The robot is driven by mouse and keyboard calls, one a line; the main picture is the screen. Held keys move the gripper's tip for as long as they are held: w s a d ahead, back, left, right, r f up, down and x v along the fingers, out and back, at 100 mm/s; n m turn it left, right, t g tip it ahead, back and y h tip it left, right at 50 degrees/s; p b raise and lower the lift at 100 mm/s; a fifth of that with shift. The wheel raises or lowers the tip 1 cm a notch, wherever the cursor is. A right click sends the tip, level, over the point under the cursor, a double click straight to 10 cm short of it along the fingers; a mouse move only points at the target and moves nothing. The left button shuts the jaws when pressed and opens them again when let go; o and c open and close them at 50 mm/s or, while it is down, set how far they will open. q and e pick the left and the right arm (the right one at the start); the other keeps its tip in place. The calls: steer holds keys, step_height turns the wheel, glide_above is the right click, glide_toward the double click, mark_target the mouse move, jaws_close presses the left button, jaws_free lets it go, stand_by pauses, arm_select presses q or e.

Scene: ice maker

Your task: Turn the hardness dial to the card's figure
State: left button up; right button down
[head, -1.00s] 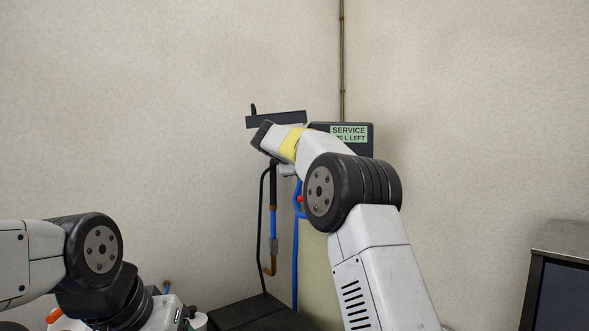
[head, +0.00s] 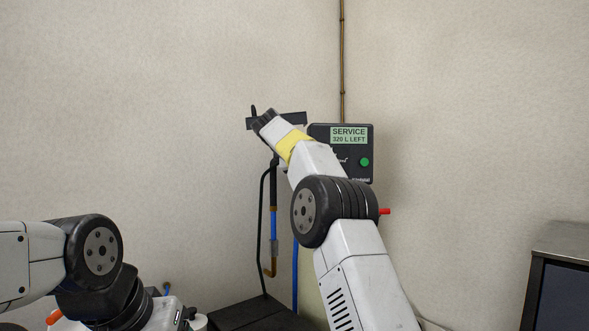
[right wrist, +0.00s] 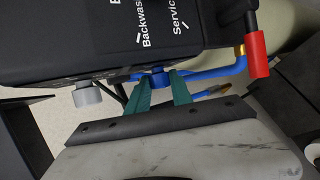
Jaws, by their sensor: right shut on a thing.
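My right gripper (right wrist: 162,88) has its green fingers on either side of a small blue dial (right wrist: 157,77) under a black housing (right wrist: 100,40). It is shut on this blue part. The housing carries the words "Backwash" and "Service". No scale or figure on the dial can be read, and no card can be made out. In the head view my right arm reaches up to the left, and its fingers are hidden. My left arm is low at the left, with its fingers out of view.
A black display box (head: 340,152) reads "SERVICE 320 L LEFT" and has a green button (head: 365,162). A red handle (right wrist: 257,53) and blue pipe (right wrist: 220,71) are right of the fingers. A grey knob (right wrist: 88,96) is left of them. A dark-fronted cabinet (head: 560,275) stands right.

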steer(key=c, duration=1.1)
jaws_free()
steer(key=shift+c, duration=0.2)
steer(key=shift+s, duration=0.1)
steer(key=v, duration=0.7)
steer(key=shift+s, duration=0.3)
steer(key=shift+a+r, duration=0.1)
